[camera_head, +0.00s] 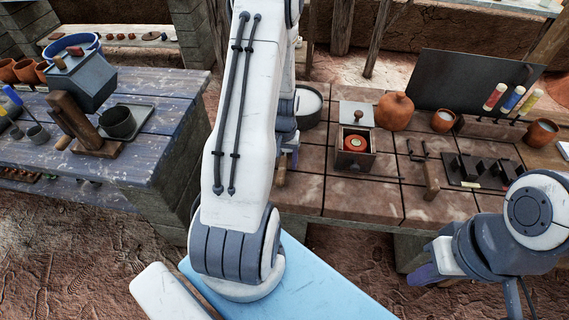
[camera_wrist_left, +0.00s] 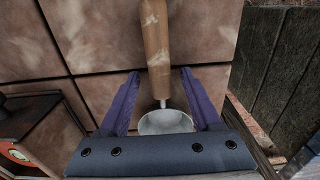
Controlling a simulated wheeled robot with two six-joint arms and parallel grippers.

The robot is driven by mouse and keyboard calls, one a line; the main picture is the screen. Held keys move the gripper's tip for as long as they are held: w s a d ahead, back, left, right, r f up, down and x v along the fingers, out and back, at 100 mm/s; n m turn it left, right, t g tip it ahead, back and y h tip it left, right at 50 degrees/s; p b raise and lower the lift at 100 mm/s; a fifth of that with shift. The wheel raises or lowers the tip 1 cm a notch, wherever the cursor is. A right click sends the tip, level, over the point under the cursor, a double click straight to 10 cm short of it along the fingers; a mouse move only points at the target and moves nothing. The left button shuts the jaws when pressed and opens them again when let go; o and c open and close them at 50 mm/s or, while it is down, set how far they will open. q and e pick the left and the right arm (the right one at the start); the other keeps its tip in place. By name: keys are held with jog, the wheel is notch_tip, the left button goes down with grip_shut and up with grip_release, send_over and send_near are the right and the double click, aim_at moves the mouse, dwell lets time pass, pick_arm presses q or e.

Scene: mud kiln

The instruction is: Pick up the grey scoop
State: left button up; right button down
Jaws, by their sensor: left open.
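The grey scoop (camera_wrist_left: 165,122) lies on the tiled top in the left wrist view, with a round grey bowl and a wooden handle pointing away from the gripper. My left gripper (camera_wrist_left: 159,74) is open, its two purple fingers on either side of the scoop, with visible gaps. The gripper body hides part of the bowl's near side. In the head view my left gripper (camera_head: 287,150) is over the left end of the tiled bench, and my arm hides most of the area around the scoop. My right gripper (camera_head: 428,274) is low at the right, in front of the bench; its jaw opening is unclear.
The tiled bench (camera_head: 372,197) carries an open box (camera_head: 353,158) with a red-orange item, a clay jar (camera_head: 394,111), a white-filled bowl (camera_head: 308,106) and a dark rack (camera_head: 476,170). A plank table (camera_head: 172,143) stands left. The bench's front tiles are largely clear.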

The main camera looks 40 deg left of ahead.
pick_arm(q)
grip_shut()
jog(key=shift+r, duration=0.15)
